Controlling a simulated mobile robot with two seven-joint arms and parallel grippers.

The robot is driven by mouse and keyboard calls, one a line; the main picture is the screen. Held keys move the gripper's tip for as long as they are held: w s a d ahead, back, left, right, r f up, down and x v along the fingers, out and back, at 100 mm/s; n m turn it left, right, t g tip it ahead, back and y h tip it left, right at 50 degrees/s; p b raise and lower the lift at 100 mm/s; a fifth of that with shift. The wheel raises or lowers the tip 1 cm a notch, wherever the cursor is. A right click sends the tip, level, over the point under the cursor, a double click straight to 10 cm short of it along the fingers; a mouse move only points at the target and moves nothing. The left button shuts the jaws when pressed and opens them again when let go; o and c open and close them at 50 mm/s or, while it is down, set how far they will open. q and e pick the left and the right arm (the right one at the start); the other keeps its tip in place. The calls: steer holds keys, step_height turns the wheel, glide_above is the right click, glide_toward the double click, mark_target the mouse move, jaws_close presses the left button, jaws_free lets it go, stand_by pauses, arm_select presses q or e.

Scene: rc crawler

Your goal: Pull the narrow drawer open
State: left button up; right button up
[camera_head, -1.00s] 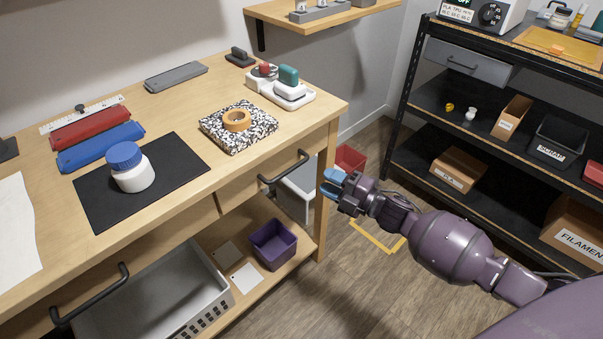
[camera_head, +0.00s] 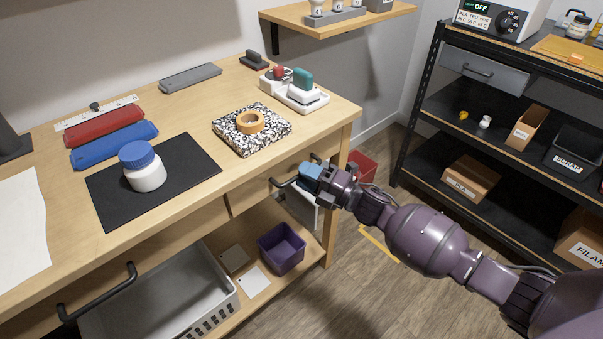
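The narrow drawer (camera_head: 247,194) is under the right end of the wooden desk. Its front looks flush with the desk, so it appears closed. Its dark bar handle (camera_head: 284,183) sticks out from the front. My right gripper (camera_head: 311,172) reaches in from the right, with its blue fingertips at the right part of the handle, covering some of it. I cannot tell whether the fingers touch the bar or are closed around it. My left gripper is not in view.
A wider drawer with a dark handle (camera_head: 98,293) is at the left. A purple bin (camera_head: 282,249) and a grey basket (camera_head: 165,290) stand on the lower shelf. A patterned notebook with a tape roll (camera_head: 250,122) lies above the narrow drawer. Black shelving (camera_head: 425,130) stands at right.

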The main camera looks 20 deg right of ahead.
steer(key=shift+w+a+r, duration=0.1)
steer(key=shift+w+a, duration=0.35)
steer(key=shift+w, duration=0.05)
steer(key=shift+c, duration=0.4)
jaws_close()
